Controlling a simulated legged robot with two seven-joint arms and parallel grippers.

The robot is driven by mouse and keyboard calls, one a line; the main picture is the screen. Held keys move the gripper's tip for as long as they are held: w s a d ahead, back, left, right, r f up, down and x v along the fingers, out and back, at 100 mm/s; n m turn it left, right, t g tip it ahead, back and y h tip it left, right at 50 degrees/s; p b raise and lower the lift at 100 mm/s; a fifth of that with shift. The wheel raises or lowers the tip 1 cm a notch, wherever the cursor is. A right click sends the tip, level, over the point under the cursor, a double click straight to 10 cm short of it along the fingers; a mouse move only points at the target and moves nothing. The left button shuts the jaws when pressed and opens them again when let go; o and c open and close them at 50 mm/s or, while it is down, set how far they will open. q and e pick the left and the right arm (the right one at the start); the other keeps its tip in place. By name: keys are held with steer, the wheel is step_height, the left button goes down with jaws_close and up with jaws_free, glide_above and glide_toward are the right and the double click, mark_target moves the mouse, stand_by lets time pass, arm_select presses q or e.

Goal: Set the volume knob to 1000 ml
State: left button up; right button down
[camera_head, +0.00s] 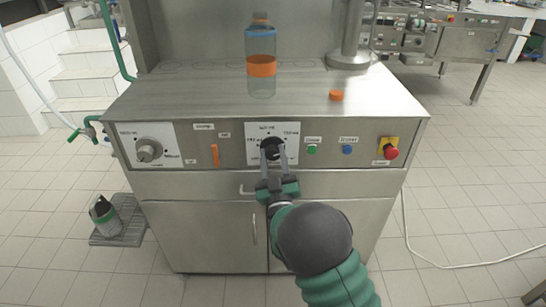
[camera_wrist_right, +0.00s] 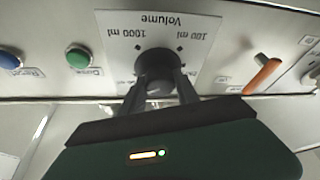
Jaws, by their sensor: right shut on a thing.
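The volume knob (camera_wrist_right: 157,66) is a dark round dial on a white label plate on the machine's front panel. The plate also shows in the head view (camera_head: 293,151). In the wrist view the label is upside down, with "Volume", "1000 ml" and "100 ml" readable; the labels nearest my fingers are partly hidden. My right gripper (camera_head: 271,152) reaches the panel from the front and is shut on the knob, one finger on each side, also in the wrist view (camera_wrist_right: 157,92). The knob's pointer direction cannot be made out. My left gripper is not in view.
Right of the plate are a green button (camera_head: 311,149), a blue button (camera_head: 347,149) and a red emergency knob (camera_head: 391,152). Left are an orange lever (camera_head: 215,155) and a grey dial (camera_head: 149,150). A bottle (camera_head: 261,85) and orange cap (camera_head: 336,95) stand on top.

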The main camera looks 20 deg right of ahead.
steer(key=m, duration=0.1)
steer(key=m+h+b, duration=0.1)
steer(key=m, duration=0.1)
steer(key=m+h+b, duration=0.1)
steer(key=shift+a+f, duration=0.1)
steer(key=shift+f, duration=0.2)
steer(key=m+h+b, duration=0.1)
steer(key=m, duration=0.2)
steer(key=m+g+h+b, duration=0.1)
steer(key=m+h, duration=0.1)
steer(key=shift+m+g+b, duration=0.3)
steer(key=shift+m+b, duration=0.1)
steer(key=m+h, duration=0.1)
steer(key=m, duration=0.1)
steer(key=m+g+h+b, duration=0.1)
steer(key=m, duration=0.2)
steer(key=shift+r+g, duration=0.1)
steer(key=shift+g, duration=0.2)
steer(key=shift+a+m+g+h+b, duration=0.1)
steer(key=shift+m+g+h+b, duration=0.3)
steer(key=shift+m, duration=0.7)
steer(key=shift+m+g+h+b, duration=0.25)
steer(key=shift+m+g, duration=0.25)
steer(key=shift+m, duration=0.6)
steer(key=c, duration=1.2)
jaws_free()
steer(key=o, duration=0.3)
steer(key=shift+r, duration=0.1)
